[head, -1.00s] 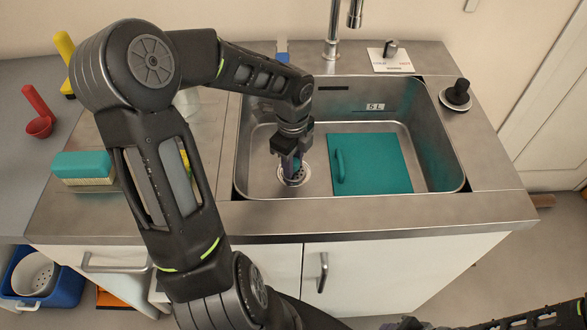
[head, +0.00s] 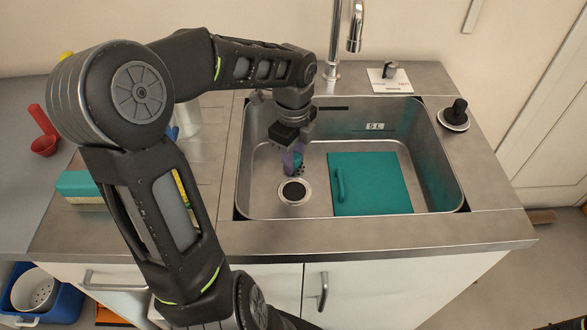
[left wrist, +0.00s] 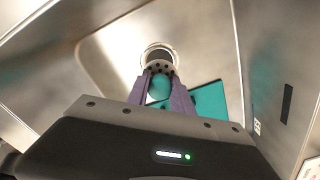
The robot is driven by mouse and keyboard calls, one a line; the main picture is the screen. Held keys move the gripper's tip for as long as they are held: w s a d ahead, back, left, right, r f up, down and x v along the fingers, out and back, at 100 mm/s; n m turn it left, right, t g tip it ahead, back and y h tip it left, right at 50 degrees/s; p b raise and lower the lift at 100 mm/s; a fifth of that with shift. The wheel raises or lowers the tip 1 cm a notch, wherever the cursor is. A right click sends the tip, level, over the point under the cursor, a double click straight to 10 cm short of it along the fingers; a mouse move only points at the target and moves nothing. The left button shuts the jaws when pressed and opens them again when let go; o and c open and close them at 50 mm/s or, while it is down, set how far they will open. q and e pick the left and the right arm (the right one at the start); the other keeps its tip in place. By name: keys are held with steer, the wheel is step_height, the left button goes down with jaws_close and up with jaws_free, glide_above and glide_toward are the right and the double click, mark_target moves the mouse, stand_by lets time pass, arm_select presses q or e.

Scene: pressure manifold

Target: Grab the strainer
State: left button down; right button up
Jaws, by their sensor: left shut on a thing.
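My left gripper (head: 292,160), with purple fingers, is inside the sink basin, a little above the drain. It is shut on the strainer (head: 300,168), a small piece with a teal part and dark holes, mostly hidden by the fingers. In the left wrist view, the teal part (left wrist: 159,87) sits between the two fingers of the gripper (left wrist: 161,92). The drain (head: 293,191) in the basin floor shows an open dark centre inside a metal ring.
A teal board (head: 378,185) with a handle lies on the basin floor right of the drain. The sink's metal rim (head: 400,228) surrounds the basin. A faucet (head: 333,50) rises behind it, and a black-knobbed stopper (head: 456,115) stands on the right counter.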

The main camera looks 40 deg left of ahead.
arm_select(q)
steer(key=shift+r, duration=0.5)
steer(key=shift+d, duration=0.1)
